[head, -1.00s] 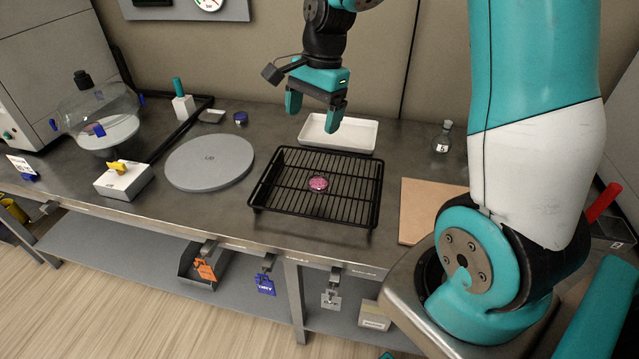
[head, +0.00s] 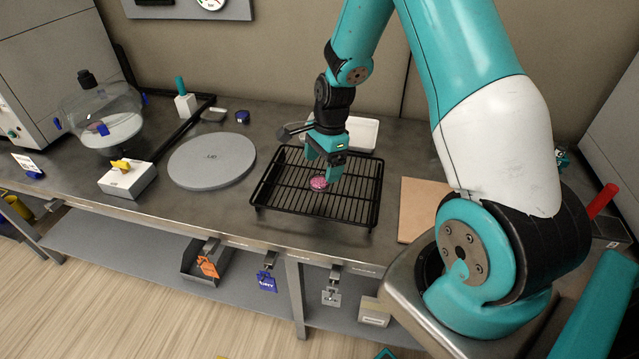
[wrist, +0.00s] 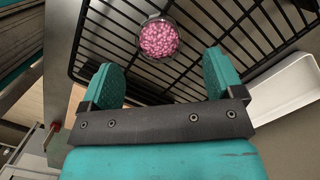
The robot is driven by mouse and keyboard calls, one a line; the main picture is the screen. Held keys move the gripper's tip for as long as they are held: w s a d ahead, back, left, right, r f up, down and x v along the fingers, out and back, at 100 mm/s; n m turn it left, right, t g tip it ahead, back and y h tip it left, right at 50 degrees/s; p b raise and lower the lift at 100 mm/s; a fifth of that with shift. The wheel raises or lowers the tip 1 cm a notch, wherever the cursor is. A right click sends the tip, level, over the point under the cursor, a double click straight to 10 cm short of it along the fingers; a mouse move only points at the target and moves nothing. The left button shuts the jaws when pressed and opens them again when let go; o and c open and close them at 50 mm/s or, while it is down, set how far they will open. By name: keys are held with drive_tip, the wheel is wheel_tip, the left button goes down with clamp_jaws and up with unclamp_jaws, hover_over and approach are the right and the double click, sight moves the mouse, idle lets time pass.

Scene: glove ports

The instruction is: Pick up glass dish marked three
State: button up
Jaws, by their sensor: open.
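A small round glass dish of pink beads (head: 318,183) sits on the black wire rack (head: 276,203). It also shows in the wrist view (wrist: 159,38), just beyond and between my fingertips. No number can be read on it. My gripper (head: 324,168) is open and empty, above the rack and close to the dish. In the wrist view my two fingers (wrist: 163,76) are spread apart, with the dish apart from both.
A white tray (head: 366,134) lies behind the rack, partly hidden by my gripper. A grey round plate (head: 212,161) is to the left, and a tan board (head: 420,205) to the right. A glass bell vessel (head: 100,112) stands far left.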

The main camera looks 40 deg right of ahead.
sight(319, 186)
drive_tip(key=f, duration=0.3)
drive_tip(key=f+p, duration=0.1)
drive_tip(key=shift+a+f, duration=0.3)
drive_tip(key=shift+a, duration=0.1)
drive_tip(key=shift+c, duration=0.2)
drive_tip(key=c, duration=1)
